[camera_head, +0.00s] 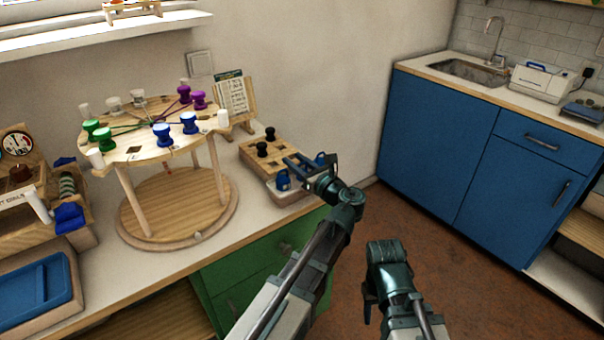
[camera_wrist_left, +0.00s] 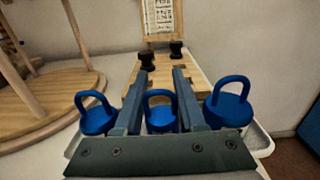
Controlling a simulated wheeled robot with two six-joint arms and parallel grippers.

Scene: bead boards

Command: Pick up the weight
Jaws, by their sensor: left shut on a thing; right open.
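Blue weights with loop handles stand in a pale tray (camera_head: 287,197). In the left wrist view one weight (camera_wrist_left: 159,117) is between my fingers, with another to its left (camera_wrist_left: 97,121) and one to its right (camera_wrist_left: 229,113). My left gripper (camera_head: 293,161) is over the tray, shut on the middle weight by its handle. I cannot tell whether that weight is clear of the tray floor. My right gripper (camera_head: 371,303) is open and empty, low in front of the counter; its fingertips are partly hidden.
A wooden block with black knobs (camera_head: 253,165) sits behind the tray. A round two-level wooden stand (camera_head: 178,217) with coloured spools is to the left. A card on a stand (camera_head: 233,98) is at the wall. Floor is open toward the blue cabinets (camera_head: 483,158).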

